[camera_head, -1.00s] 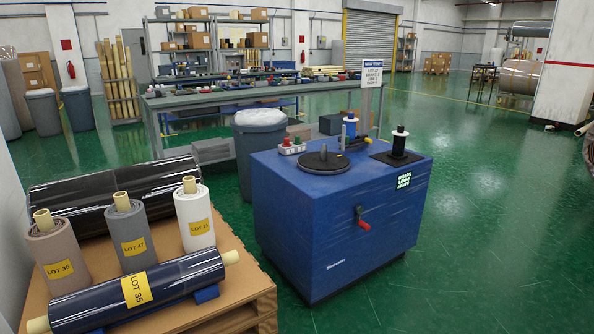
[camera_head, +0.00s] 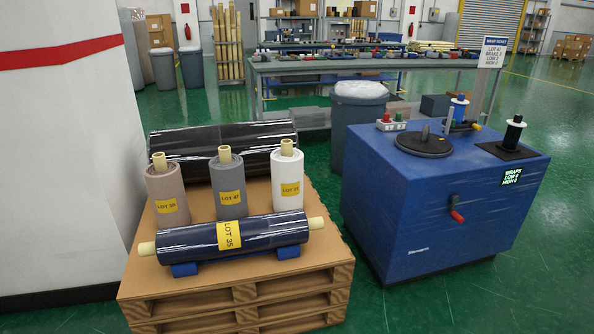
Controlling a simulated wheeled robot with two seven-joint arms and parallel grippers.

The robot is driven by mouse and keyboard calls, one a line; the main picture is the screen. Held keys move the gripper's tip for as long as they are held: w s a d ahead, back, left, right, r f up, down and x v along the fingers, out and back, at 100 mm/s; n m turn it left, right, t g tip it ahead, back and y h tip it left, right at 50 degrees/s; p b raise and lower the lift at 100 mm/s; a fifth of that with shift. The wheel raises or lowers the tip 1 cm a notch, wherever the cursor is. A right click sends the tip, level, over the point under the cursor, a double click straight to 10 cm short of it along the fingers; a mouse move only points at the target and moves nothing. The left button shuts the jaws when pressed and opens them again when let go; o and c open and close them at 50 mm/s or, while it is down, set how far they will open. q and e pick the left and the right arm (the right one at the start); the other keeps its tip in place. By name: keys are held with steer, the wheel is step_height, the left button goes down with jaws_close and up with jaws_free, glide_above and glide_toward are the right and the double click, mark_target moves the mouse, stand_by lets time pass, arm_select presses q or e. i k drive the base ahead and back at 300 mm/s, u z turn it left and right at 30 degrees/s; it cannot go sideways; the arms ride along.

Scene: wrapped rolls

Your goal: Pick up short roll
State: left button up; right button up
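Three short rolls stand upright in a row on a cardboard-topped pallet (camera_head: 330,262). The left one is a brownish-pink roll (camera_head: 166,192), the middle one a grey roll (camera_head: 230,180) labelled LOT 47, the right one a white roll (camera_head: 288,204). Each has a tan core sticking out of its top and a yellow label. A long dark blue roll (camera_head: 275,230) labelled LOT 35 lies in front of them on blue supports. A long black wrapped roll (camera_head: 190,143) lies behind them. Neither of my grippers is in view.
A blue machine (camera_head: 440,205) with a black turntable (camera_head: 424,145) and a red-handled crank stands right of the pallet, with a green floor gap between. A grey bin (camera_head: 358,125) and a workbench (camera_head: 300,66) stand behind. A white pillar (camera_head: 60,170) is at left.

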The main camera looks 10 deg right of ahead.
mark_target(226, 170)
steer(key=z, duration=0.35)
steer(key=i, duration=0.9)
steer(key=u, duration=0.65)
steer(key=i, duration=1.05)
steer(key=u, duration=1.05)
